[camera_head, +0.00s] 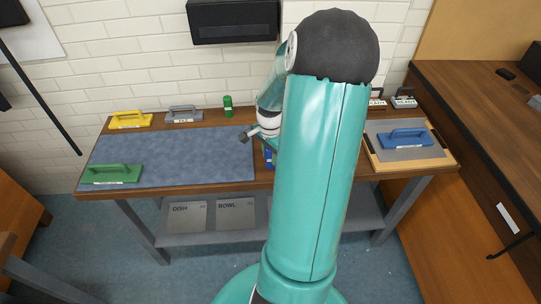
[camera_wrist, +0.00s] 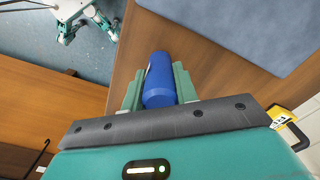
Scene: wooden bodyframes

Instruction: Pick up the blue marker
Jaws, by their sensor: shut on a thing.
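The blue marker (camera_wrist: 158,82) is a thick blue cylinder. In the wrist view it lies between the two green fingers of my gripper (camera_wrist: 158,75), which are shut on it, one on each side. In the head view a small blue part of the marker (camera_head: 268,157) shows near the front edge of the wooden table, just left of my arm. My arm hides most of my gripper there. I cannot tell whether the marker touches the table.
A blue-grey mat (camera_head: 180,158) covers the table's left part. A green marker (camera_head: 228,106) stands behind it. Yellow (camera_head: 130,121), grey (camera_head: 184,115) and green (camera_head: 111,175) handled blocks lie left. A blue handled block (camera_head: 406,138) lies on a tray (camera_head: 428,161) at right.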

